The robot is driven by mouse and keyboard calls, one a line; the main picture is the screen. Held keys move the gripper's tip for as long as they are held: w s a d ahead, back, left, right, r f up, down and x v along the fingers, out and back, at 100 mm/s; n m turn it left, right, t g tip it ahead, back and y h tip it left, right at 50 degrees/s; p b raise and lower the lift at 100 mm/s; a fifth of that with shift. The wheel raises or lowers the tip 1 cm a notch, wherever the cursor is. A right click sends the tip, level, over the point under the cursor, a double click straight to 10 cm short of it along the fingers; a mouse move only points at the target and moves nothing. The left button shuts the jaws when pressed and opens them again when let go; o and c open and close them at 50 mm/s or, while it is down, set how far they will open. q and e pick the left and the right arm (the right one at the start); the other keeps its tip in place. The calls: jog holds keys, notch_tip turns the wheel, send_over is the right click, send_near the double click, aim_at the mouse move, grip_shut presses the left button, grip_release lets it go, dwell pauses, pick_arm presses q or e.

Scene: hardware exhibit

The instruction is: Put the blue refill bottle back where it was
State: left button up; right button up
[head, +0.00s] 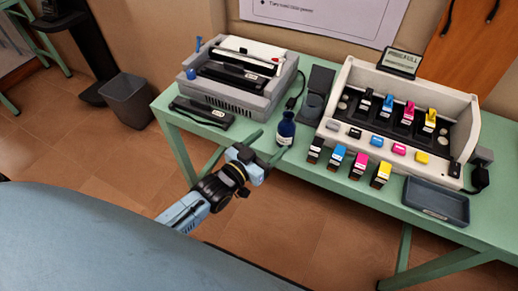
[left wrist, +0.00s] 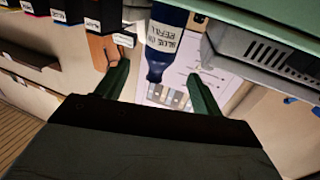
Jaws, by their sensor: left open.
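The blue refill bottle (head: 286,130) stands upright on the green table near its front edge, between the printer-like machine and the cartridge station. It also shows in the left wrist view (left wrist: 160,65), upside down in the picture, with a white label reading partly "REFILL". My left gripper (head: 270,144) is open at the table's front edge, with its fingers pointing at the bottle. In the left wrist view its two fingers (left wrist: 160,88) lie on either side of the bottle's neck in the picture. I cannot tell whether they touch it. My right gripper is not in view.
A grey machine (head: 238,98) stands left on the table (head: 335,182). A dark stand (head: 314,100) is behind the bottle. Right are a white cartridge station (head: 350,87), several colored cartridges (head: 358,166) along its front and a dark tray (head: 436,202). A bin (head: 130,102) stands on the floor.

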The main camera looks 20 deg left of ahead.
pick_arm(q)
jog(key=shift+v, duration=1.8)
jog(key=s+a+f+g+y, duration=0.1)
jog(key=s+f+g, duration=0.25)
jog(key=f, duration=0.55)
jog(key=s+a+f+n+g+y, duration=0.1)
jog(key=s+a+f+g, duration=0.1)
jog(key=s+f, duration=0.5)
jog(key=s+a+f+g+y, duration=0.1)
jog(key=s+f+g+y, duration=0.15)
jog(key=f, duration=0.85)
jog(key=s+a+f+g, duration=0.1)
jog(key=s+f+g, duration=0.3)
jog(key=s, duration=0.9)
jog(key=s+a+f+g, duration=0.1)
jog(key=s+f+g, duration=0.3)
jog(key=s+f, duration=0.5)
jog(key=s, duration=0.4)
jog(key=shift+f+y, duration=0.25)
jog(key=shift+y, duration=0.1)
